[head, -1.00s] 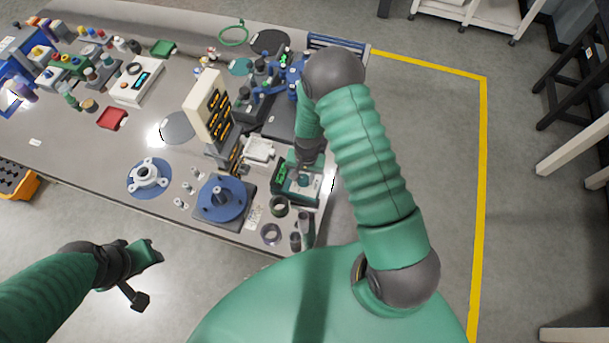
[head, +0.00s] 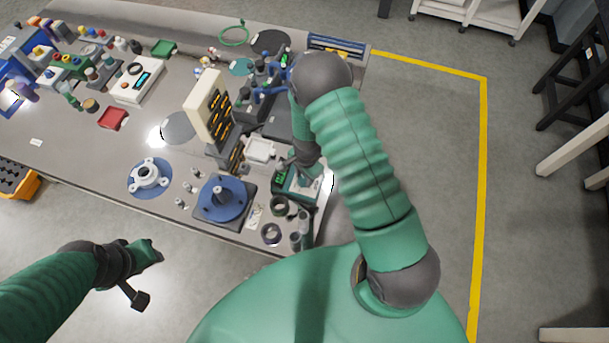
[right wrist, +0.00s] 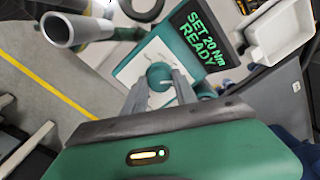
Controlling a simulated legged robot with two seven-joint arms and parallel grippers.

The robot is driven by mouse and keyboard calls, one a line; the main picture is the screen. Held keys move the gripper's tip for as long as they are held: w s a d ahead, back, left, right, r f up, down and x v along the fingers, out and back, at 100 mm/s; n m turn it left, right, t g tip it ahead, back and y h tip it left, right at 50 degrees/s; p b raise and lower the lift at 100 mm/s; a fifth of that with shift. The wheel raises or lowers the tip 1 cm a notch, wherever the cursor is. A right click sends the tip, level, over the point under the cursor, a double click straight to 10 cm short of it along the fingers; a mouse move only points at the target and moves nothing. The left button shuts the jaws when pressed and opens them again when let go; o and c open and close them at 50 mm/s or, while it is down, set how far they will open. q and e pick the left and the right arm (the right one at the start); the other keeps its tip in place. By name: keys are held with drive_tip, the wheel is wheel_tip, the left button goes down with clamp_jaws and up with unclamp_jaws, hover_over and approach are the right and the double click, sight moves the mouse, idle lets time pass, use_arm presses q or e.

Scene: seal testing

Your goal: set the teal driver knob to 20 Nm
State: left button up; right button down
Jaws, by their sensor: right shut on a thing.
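The teal driver knob (right wrist: 159,75) stands on a white plate of the teal driver unit (right wrist: 133,65) in the right wrist view. My right gripper (right wrist: 160,83) is shut on the knob, with one grey finger on each side. The unit's dark display (right wrist: 205,35) reads "SET 20 Nm READY" in green. In the head view the driver unit (head: 298,188) is at the near right of the bench, and my right arm partly covers it. The knob is hard to make out there. My left gripper (head: 147,275) is open and empty, off the bench's front edge.
A white tray (head: 259,149) and a cream rack (head: 207,106) stand behind.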

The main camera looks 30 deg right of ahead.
sight(305, 179)
drive_tip(key=shift+w+r, duration=0.1)
drive_tip(key=shift+w, duration=0.05)
drive_tip(key=c, duration=1)
unclamp_jaws()
drive_tip(key=shift+a, duration=0.1)
wheel_tip(305, 179, up, 17)
drive_tip(key=shift+s, duration=0.4)
drive_tip(key=shift+f, duration=0.2)
